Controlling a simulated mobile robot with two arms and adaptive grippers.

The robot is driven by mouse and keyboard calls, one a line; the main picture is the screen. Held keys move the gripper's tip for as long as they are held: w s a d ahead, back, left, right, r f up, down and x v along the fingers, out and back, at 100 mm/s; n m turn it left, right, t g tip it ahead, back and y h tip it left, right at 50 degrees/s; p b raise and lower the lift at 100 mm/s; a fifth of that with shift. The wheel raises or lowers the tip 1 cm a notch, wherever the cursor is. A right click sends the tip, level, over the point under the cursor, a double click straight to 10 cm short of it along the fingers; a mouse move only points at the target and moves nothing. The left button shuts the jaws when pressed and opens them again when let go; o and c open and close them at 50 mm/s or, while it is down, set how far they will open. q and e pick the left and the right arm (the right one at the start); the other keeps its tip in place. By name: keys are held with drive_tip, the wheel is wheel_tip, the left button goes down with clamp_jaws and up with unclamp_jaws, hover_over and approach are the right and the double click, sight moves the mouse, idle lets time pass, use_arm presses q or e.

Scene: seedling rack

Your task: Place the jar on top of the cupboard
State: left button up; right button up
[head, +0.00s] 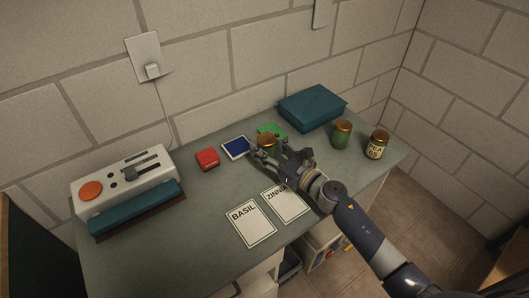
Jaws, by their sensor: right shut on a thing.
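My right gripper (267,151) reaches in from the lower right and is shut on a jar (267,140) with a copper-coloured lid. The gripper's fingers hide much of this jar. The jar is over the back middle of the grey-green top of the cupboard (215,193); I cannot tell whether its base touches the surface. Two similar green jars stand upright at the right: one plain-sided from here (341,135), one with a pale label (377,146). My left gripper is not in view.
A teal box (312,107) lies at the back right. A red block (207,158), a blue card (236,148) and a green item (272,130) lie near the jar. BASIL (251,223) and ZINNIA (286,203) cards lie in front. A pale device (122,182) stands left.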

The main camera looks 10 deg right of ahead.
drive_tip(key=shift+w+a, duration=0.15)
drive_tip(key=shift+w, duration=0.2)
drive_tip(key=shift+f, duration=0.3)
drive_tip(key=shift+f+b, duration=0.5)
drive_tip(key=shift+f, duration=0.95)
drive_tip(key=shift+f, duration=0.15)
drive_tip(key=o, duration=1.1)
